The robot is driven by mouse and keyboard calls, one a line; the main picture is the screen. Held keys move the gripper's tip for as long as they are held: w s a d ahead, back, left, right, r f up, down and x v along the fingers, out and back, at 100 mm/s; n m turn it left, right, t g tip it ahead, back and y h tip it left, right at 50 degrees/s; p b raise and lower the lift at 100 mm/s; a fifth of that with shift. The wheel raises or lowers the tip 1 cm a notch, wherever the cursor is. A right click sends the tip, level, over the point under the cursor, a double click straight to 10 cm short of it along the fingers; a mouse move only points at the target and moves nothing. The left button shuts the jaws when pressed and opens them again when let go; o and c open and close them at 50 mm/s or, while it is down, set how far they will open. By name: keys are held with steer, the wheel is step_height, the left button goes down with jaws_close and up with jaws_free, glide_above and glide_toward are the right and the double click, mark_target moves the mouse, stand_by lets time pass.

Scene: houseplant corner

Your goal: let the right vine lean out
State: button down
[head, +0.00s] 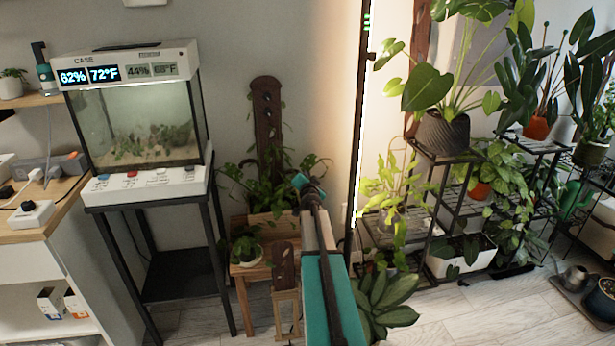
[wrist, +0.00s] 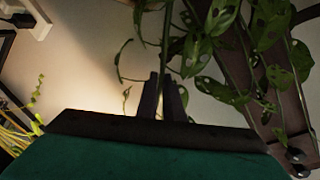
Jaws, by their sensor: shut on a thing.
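A brown upright board with dark knobs (head: 267,110) stands behind a leafy vine plant, whose right vine (head: 318,165) arches out to the right of the board. In the wrist view, the vine (wrist: 218,20) has leaves with holes, and the board (wrist: 288,132) runs diagonally at the right. My gripper (wrist: 162,98) is shut on a thin vine stem that comes down between its dark fingers. In the head view my teal arm reaches up to the plant and hides its lower right side; the fingertips are not clear there.
A wooden stool (head: 243,290) with a small potted plant (head: 246,250) stands left of my arm. A glass tank (head: 140,125) on a black stand is farther left. A tall light pole (head: 357,130) and plant shelves (head: 450,150) stand to the right.

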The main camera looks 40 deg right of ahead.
steer(key=shift+s+d, duration=0.1)
steer(key=shift+s, duration=0.1)
steer(key=c, duration=1.9)
jaws_free()
steer(key=shift+r, duration=0.15)
steer(key=shift+w, duration=0.1)
steer(key=shift+a, duration=0.25)
steer(key=v, duration=1.3)
steer(key=shift+s+a, duration=0.2)
steer(key=shift+s, duration=0.1)
